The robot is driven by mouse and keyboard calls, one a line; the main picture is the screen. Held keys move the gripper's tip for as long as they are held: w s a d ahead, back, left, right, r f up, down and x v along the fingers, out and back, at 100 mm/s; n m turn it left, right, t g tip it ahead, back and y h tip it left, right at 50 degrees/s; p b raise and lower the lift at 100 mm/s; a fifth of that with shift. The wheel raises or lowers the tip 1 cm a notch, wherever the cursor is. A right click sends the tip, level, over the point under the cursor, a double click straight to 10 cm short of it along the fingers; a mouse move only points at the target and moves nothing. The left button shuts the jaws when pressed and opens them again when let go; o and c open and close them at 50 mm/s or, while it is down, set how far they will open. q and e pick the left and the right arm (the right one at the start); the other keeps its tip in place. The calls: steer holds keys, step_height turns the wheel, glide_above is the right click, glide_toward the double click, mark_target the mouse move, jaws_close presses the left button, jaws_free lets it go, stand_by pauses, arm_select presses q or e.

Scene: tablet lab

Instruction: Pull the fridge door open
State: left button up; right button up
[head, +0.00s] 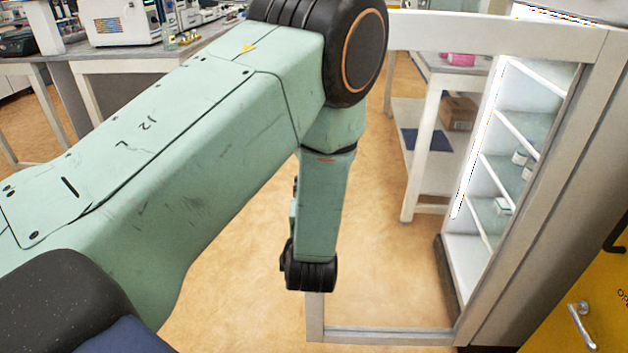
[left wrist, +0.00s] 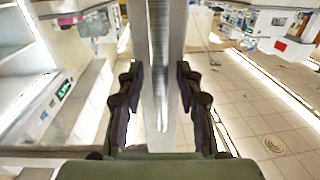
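The fridge door (head: 585,150) is a pale frame with a clear pane. It stands swung out from the fridge (head: 474,265), whose lit white shelves show through it. The door's free side is mostly hidden behind my left arm in the head view. In the left wrist view a vertical metal handle (left wrist: 158,60) runs in front of the grey door frame (left wrist: 179,35). My left gripper (left wrist: 160,78) has one dark finger on each side of the handle, with slim gaps visible, so it looks open around it. My right gripper is not in view.
A white table (head: 433,125) with a lower shelf holding a cardboard box (head: 458,113) stands beyond the door. A yellow cabinet (head: 570,318) is at the lower right. Lab benches (head: 130,60) line the back left. The tan floor (head: 235,240) is clear around my left arm.

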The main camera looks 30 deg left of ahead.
arm_select(q)
step_height(320, 180, up, 10)
stand_by(0.7)
stand_by(0.4)
steer(key=s+d+f+m+g+h, duration=0.25)
steer(key=s+f, duration=0.25)
steer(key=f, duration=0.6)
steer(key=s+d+f+m+g+h, duration=0.1)
steer(key=s+f+g+h, duration=0.3)
steer(key=f, duration=0.7)
steer(key=s+d+f+m+g+h, duration=0.1)
steer(key=s+f+g, duration=0.3)
steer(key=s, duration=0.9)
steer(key=s+d+f+m+g+h, duration=0.1)
steer(key=s+d+f+g, duration=0.3)
steer(key=s+f, duration=0.5)
steer(key=s+g, duration=0.1)
steer(key=s, duration=0.3)
steer(key=shift+s, duration=0.25)
